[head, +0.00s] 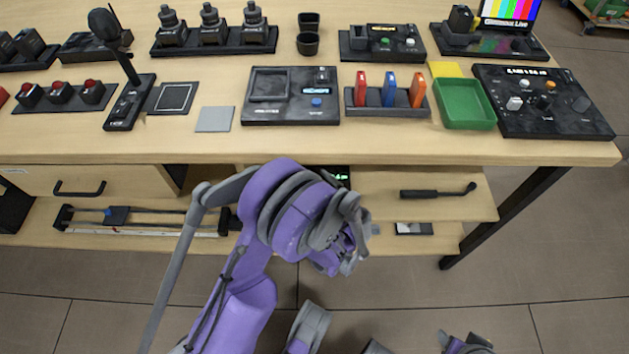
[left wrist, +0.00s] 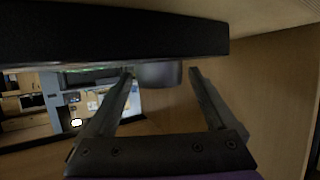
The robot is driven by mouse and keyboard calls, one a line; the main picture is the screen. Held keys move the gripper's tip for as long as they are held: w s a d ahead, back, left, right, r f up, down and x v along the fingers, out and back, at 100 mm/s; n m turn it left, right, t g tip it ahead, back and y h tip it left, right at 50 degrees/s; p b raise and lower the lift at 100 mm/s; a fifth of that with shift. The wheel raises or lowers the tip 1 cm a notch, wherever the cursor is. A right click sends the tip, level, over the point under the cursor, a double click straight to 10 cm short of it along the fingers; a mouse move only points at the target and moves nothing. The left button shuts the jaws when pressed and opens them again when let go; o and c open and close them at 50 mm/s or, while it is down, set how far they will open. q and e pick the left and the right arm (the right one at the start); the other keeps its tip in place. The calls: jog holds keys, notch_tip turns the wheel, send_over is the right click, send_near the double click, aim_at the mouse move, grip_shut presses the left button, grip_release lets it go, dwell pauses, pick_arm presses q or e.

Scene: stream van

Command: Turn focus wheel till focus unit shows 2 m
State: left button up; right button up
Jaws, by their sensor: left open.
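In the left wrist view a dark round wheel (left wrist: 160,75) juts down from a long black unit (left wrist: 110,35), which I take to be the focus wheel and focus unit. My left gripper (left wrist: 163,73) is open, with one finger on each side of the wheel. A gap shows beside the fingers, and I cannot tell whether either touches it. In the head view a small green-lit display (head: 342,175) shows under the tabletop, mostly hidden behind my left arm. Its reading is too small to make out. My left fingers are hidden there, and my right gripper is not seen.
The wooden tabletop (head: 215,148) overhangs a drawer with a black handle (head: 80,188) and lower shelves. A black-handled tool (head: 438,191) lies on the right shelf. A control box (head: 540,103) and a green tray (head: 464,104) stand on top. The floor in front is open.

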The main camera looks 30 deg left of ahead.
pick_arm(q)
jog(key=shift+a, duration=0.1)
jog(key=c, duration=1.3)
jog(key=shift+m+t+h+b, duration=0.4)
jog(key=shift+m+t+h, duration=0.1)
jog(key=shift+m+t, duration=0.25)
jog(key=shift+c, duration=0.3)
jog(key=o, duration=1.4)
jog(key=shift+c, duration=0.2)
jog(key=p+v, duration=0.2)
jog(key=v, duration=0.8)
jog(key=shift+s+d+r, duration=0.15)
jog(key=shift+s+d, duration=0.1)
jog(key=shift+d, duration=0.05)
jog(key=shift+a, duration=0.1)
